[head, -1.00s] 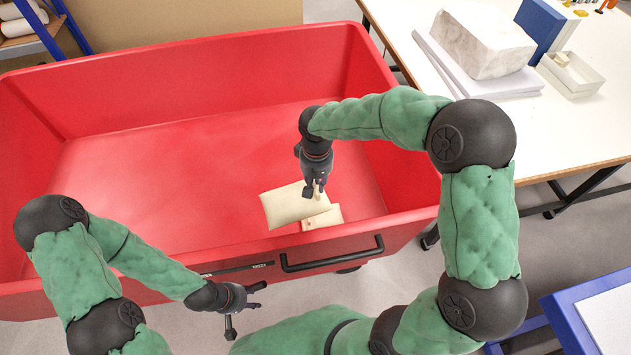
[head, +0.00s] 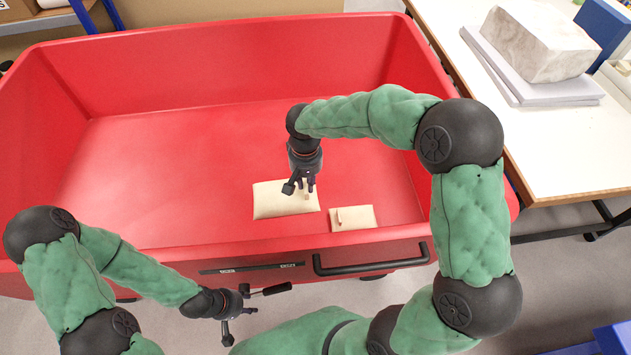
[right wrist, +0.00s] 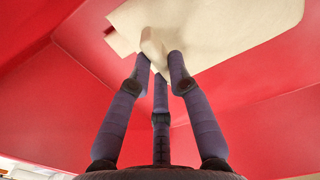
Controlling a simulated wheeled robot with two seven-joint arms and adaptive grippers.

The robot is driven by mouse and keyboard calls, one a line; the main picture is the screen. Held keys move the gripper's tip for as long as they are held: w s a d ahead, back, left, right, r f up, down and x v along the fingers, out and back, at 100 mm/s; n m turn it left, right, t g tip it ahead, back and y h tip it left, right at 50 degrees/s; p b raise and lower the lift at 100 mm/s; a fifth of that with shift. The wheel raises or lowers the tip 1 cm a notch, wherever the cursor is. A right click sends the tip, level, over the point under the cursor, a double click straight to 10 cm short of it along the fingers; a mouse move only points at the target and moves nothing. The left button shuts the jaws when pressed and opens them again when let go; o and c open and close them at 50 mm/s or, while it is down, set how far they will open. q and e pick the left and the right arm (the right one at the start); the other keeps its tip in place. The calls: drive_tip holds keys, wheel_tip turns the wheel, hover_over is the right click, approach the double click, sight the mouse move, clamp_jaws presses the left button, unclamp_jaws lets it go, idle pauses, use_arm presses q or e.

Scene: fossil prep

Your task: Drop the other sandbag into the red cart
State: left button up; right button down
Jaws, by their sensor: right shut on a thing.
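The red cart (head: 150,165) is a deep open bin that fills much of the head view. My right gripper (head: 304,190) is over the inside of the cart, shut on a cream sandbag (head: 280,207). In the right wrist view its fingers (right wrist: 162,62) close on a small raised tab of the sandbag (right wrist: 225,35). A second, smaller-looking cream sandbag (head: 358,222) with an upright tab lies in the cart, to the right of the held one. My left gripper (head: 262,302) is outside the cart's near wall, empty, with its fingers apart.
A black handle (head: 370,262) runs along the cart's near wall. A white table (head: 570,150) at the right carries a pale stone block (head: 540,40) on white slabs. The cart's left floor is clear.

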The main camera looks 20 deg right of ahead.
drive_tip(key=w+a+r+m+p, duration=0.1)
drive_tip(key=a+r+m+p, duration=0.1)
drive_tip(key=r+m+p, duration=0.6)
drive_tip(key=w+a+r+m+p, duration=0.2)
drive_tip(key=r+m+p, duration=0.1)
drive_tip(key=r+m, duration=0.8)
wheel_tip(320, 180, down, 45)
drive_tip(key=b, duration=2.7)
drive_tip(key=shift+d+n+b, duration=0.15)
drive_tip(key=shift+n+b, duration=0.15)
drive_tip(key=shift+f, duration=0.1)
drive_tip(key=c, duration=1.1)
unclamp_jaws()
wheel_tip(320, 180, up, 12)
drive_tip(key=p, duration=0.6)
drive_tip(key=shift+s+f+p, duration=0.1)
drive_tip(key=shift+s+p, duration=0.05)
drive_tip(key=shift+p, duration=0.25)
